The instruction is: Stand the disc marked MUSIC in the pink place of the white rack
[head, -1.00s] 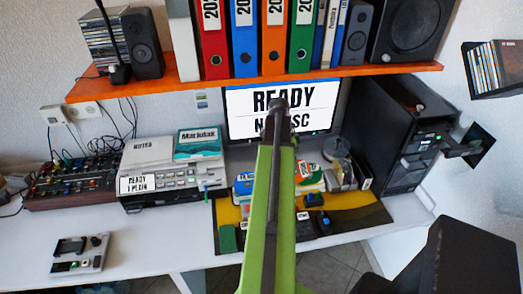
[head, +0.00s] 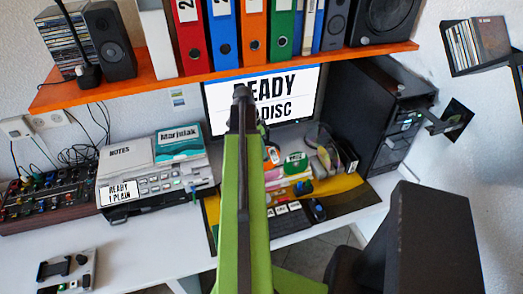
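My green arm rises from the bottom edge through the middle of the head view and ends in a dark tip in front of the monitor. I cannot make out gripper fingers, so my gripper does not show. No disc with a readable MUSIC mark shows. My arm hides part of the desk in front of the monitor.
The monitor (head: 305,97) reads READY and DISC, partly covered by my arm. An orange shelf (head: 180,87) with binders hangs above. A printer (head: 150,185) stands left, a black computer tower (head: 375,115) right. A wall holder with discs (head: 470,47) is at upper right. A dark box-like shape (head: 430,240) fills the lower right.

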